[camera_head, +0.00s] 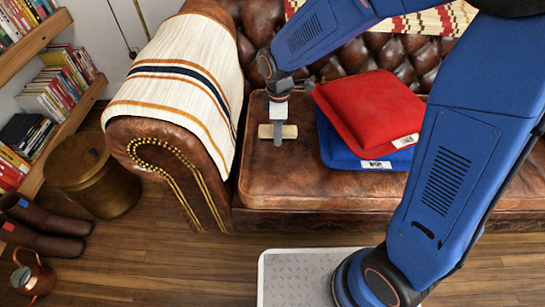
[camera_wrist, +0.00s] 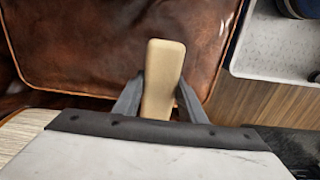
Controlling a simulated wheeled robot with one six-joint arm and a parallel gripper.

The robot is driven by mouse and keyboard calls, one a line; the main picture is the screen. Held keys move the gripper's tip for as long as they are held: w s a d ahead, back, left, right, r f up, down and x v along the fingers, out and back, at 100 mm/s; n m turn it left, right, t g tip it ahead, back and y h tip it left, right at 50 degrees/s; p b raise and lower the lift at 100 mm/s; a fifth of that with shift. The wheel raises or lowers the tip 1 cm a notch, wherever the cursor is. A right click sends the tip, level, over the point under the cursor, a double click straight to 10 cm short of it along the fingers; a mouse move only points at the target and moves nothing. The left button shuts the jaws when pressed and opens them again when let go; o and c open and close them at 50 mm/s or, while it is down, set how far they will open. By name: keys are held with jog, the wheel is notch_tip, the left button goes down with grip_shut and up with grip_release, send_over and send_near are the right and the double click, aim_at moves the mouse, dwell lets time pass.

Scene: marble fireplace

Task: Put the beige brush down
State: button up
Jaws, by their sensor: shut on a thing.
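The beige brush (camera_head: 289,131) is a small pale block at my gripper (camera_head: 278,133), over the left part of the brown leather sofa seat (camera_head: 262,180). In the wrist view the brush (camera_wrist: 163,75) runs between the two grey fingers of my gripper (camera_wrist: 160,97), which are shut on it. Its far end sticks out past the fingertips, over the leather cushion (camera_wrist: 100,40). I cannot tell whether the brush touches the seat. Its near end is hidden behind my gripper's body in the wrist view.
A red cushion (camera_head: 370,108) lies on a blue cushion (camera_head: 335,150) right of the brush. The sofa arm with a striped throw (camera_head: 185,75) rises at left. The seat front is clear.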

aim_at(277, 156)
jog(key=shift+f, duration=4.7)
jog(key=shift+s+f, duration=0.1)
jog(key=shift+f, duration=0.25)
